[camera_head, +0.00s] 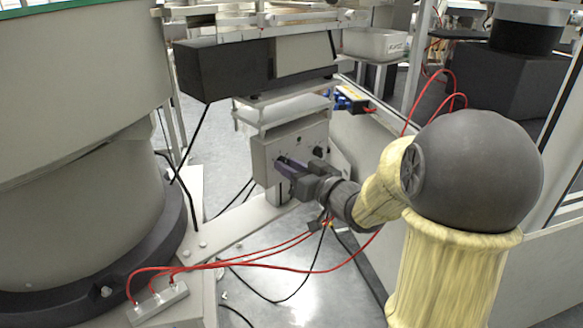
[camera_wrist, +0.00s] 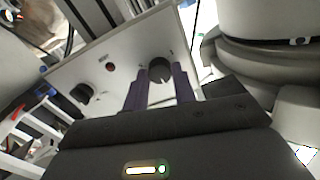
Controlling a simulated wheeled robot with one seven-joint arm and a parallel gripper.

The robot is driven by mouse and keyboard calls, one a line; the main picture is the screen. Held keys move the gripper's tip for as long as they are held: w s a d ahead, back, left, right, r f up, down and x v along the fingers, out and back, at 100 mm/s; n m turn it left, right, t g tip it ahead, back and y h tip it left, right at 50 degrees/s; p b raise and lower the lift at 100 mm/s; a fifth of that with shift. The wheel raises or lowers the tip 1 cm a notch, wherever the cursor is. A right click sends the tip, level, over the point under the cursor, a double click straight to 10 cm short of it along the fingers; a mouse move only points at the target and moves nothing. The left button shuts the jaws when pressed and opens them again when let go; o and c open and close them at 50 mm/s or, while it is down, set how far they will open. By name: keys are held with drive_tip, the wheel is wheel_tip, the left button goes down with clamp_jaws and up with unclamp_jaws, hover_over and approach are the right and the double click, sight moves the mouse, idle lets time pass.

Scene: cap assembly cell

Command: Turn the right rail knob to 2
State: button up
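A light grey panel (camera_head: 262,158) carries two dark knobs, and it also shows in the wrist view (camera_wrist: 125,50). One round black knob (camera_wrist: 160,71) is in front of my gripper (camera_wrist: 159,76). The purple fingers stand open on either side of it, with a small gap visible at each side. I cannot tell how deep the knob sits between the tips. In the head view my gripper (camera_head: 283,164) reaches the panel's left part and hides this knob. The other black knob (camera_head: 318,151) is free on the right; it shows at left in the wrist view (camera_wrist: 83,93). Dial markings are too small to read.
A small red button (camera_wrist: 110,67) sits between the knobs. A dark box (camera_head: 225,68) hangs above the panel. A large grey cylindrical body (camera_head: 85,150) stands at the left. Red cables (camera_head: 250,262) cross the space below my arm.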

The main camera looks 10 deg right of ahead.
drive_tip(key=shift+n, duration=0.4)
drive_tip(key=shift+c, duration=0.4)
drive_tip(key=n+b, duration=0.5)
drive_tip(key=n, duration=0.6)
drive_tip(key=shift+f+b, duration=0.15)
drive_tip(key=shift+b, duration=0.2)
drive_tip(key=o, duration=1)
drive_tip(key=shift+s, duration=0.1)
drive_tip(key=p+v, duration=0.5)
drive_tip(key=v, duration=1.2)
